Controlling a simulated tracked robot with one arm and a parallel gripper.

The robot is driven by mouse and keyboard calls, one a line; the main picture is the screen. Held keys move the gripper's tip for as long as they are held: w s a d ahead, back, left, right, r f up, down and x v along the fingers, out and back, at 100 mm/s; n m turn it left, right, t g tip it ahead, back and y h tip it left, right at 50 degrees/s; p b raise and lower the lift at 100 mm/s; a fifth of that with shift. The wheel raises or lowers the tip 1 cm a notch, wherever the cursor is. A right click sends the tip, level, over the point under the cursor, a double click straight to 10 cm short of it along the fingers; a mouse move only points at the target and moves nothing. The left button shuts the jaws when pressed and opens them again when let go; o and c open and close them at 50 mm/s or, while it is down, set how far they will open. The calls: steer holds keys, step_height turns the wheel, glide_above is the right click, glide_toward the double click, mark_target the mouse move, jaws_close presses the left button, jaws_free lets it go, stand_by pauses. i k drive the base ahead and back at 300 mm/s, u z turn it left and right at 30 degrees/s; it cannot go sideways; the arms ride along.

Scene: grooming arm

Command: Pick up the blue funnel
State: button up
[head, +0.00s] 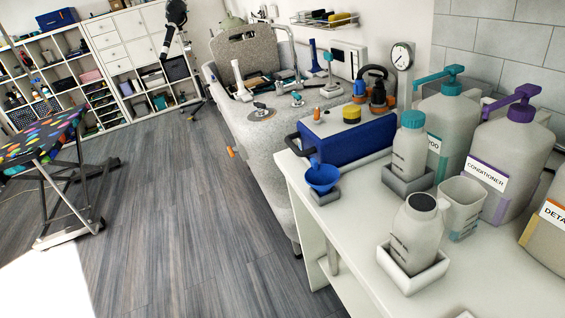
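The blue funnel (322,179) is in the head view, near the left front corner of the white counter. Its wide mouth faces up, and it sits on a small grey holder (325,198). A dark curved handle with a blue part (310,152) shows just behind and above the funnel; I cannot tell whether they touch. The funnel's lower spout is hidden. My gripper is not seen in this view.
The white counter (345,217) also holds a blue box (345,143), a teal-capped bottle (408,147), a dark-topped bottle (416,228), a jug (461,205) and large pump bottles (508,150). A grey tub stands behind.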

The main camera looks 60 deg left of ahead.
mark_target(323, 178)
steer(key=u, duration=0.5)
steer(key=i, duration=0.9)
steer(key=u, duration=0.65)
steer(key=k, duration=0.7)
steer(key=u, duration=0.25)
steer(key=i, duration=0.75)
steer(key=z, duration=0.15)
